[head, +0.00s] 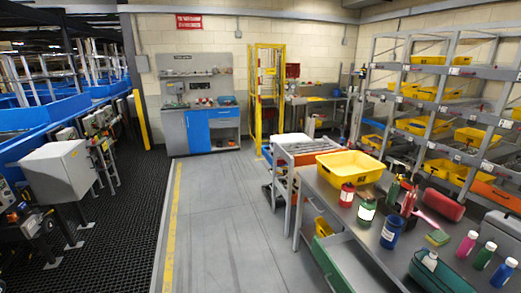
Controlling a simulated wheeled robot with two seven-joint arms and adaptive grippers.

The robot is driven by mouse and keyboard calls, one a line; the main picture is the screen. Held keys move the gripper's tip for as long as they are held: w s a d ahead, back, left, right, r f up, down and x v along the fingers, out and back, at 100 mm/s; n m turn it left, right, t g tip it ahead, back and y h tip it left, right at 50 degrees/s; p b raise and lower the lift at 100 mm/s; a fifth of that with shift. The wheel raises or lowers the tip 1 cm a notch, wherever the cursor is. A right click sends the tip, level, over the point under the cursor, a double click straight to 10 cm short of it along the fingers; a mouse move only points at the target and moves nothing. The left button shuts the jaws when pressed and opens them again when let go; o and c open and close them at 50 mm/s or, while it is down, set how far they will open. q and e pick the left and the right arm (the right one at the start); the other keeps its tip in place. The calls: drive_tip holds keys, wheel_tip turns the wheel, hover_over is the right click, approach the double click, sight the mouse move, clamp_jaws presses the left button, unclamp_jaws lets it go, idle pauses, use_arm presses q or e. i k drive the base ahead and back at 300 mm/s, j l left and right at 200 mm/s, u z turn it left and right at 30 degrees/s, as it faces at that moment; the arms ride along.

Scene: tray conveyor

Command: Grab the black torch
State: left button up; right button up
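I cannot pick out a black torch for certain in the head view. The grey workbench (340,213) at the right holds several bottles and cans, and a dark upright item (393,189) behind them is too small to identify. Neither of my grippers shows in this view.
A yellow bin (350,180) sits at the workbench's far end. Shelves with yellow bins (438,168) stand behind. The grey floor (220,220) left of the bench is clear. A conveyor (40,140) runs along the left.

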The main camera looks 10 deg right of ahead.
sight(379, 188)
drive_tip(key=i, duration=5.15)
drive_tip(key=z, duration=0.25)
